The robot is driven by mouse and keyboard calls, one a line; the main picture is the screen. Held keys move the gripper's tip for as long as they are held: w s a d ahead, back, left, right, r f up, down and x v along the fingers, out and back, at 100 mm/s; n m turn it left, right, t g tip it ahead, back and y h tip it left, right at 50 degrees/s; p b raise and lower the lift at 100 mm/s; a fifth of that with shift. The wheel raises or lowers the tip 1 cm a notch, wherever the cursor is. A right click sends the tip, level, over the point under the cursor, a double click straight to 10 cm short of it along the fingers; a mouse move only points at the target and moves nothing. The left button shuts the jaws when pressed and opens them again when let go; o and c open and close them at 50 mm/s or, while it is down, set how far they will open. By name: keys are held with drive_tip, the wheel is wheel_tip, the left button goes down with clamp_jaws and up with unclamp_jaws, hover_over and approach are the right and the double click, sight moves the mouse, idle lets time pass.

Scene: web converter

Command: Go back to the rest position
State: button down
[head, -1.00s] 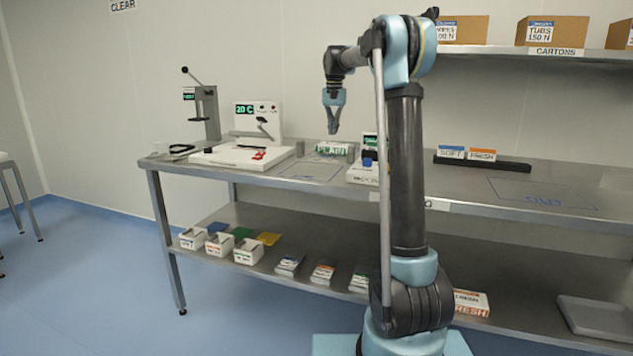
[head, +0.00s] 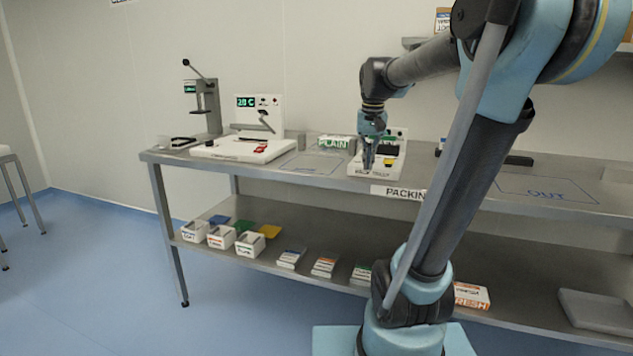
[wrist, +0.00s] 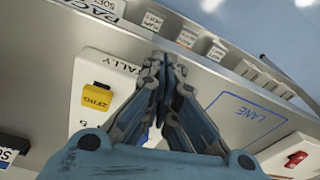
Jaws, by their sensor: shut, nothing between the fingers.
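My gripper (head: 368,160) is shut and empty. I cannot tell whether the fingertips touch anything. My arm crosses the right half of the head view and hides part of the table behind it.
A white sealer-like machine (head: 245,149) and a lever press (head: 205,100) stand at the left. A green-labelled PLAIN box (head: 335,142) stands at the back. The marked OUT area (head: 545,192) is empty. White bins (head: 220,236) and several small boxes sit on the lower shelf.

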drive_tip(key=s+d+f+n, duration=0.1)
drive_tip(key=s+d+f, duration=0.2)
drive_tip(key=s+f, duration=1.8)
drive_tip(key=shift+s+n+t, duration=0.35)
drive_tip(key=shift+n+t, duration=0.05)
drive_tip(key=shift+d, duration=0.1)
